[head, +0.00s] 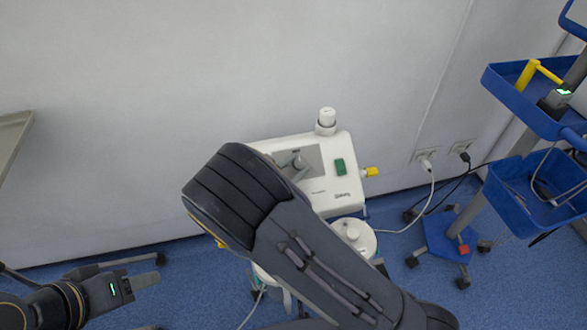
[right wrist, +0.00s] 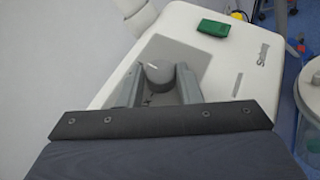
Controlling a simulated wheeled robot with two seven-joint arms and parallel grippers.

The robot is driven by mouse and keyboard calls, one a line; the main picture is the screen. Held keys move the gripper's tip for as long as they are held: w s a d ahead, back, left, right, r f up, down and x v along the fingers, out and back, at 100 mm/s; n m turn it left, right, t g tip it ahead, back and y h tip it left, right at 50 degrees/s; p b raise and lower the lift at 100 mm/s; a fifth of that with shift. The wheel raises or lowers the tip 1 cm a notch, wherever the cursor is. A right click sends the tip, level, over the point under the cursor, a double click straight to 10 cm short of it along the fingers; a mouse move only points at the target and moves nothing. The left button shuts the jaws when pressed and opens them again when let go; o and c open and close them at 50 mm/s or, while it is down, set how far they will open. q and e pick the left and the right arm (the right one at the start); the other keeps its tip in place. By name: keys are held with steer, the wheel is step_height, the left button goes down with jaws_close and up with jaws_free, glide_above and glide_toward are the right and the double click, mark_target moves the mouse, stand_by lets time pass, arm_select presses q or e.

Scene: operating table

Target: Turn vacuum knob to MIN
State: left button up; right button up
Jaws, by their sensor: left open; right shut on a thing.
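The vacuum knob (right wrist: 158,72) is a grey round knob with a short white mark, set in a grey panel on top of the white suction unit (head: 335,190). The unit also shows in the right wrist view (right wrist: 225,75). My right gripper (right wrist: 157,84) is shut on the knob, one finger on each side of it. The white mark points up and to the left in the right wrist view. In the head view my right arm hides much of the unit and the scale. My left gripper (head: 146,276) is open and empty at the lower left, far from the unit.
A green switch (head: 340,167) and a white capped fitting (head: 326,120) sit on the unit. A white-lidded canister (head: 356,236) stands in front. A blue trolley (head: 520,190) stands at right. The wall (head: 200,70) is close behind.

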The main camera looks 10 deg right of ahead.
steer(key=shift+d+n+t+y, duration=0.1)
steer(key=shift+n+t+y, duration=0.2)
steer(key=shift+n+t, duration=0.2)
steer(key=o, duration=1)
steer(key=shift+c, duration=0.2)
steer(key=v, duration=0.8)
steer(key=shift+b, duration=0.35)
steer(key=shift+d, duration=0.15)
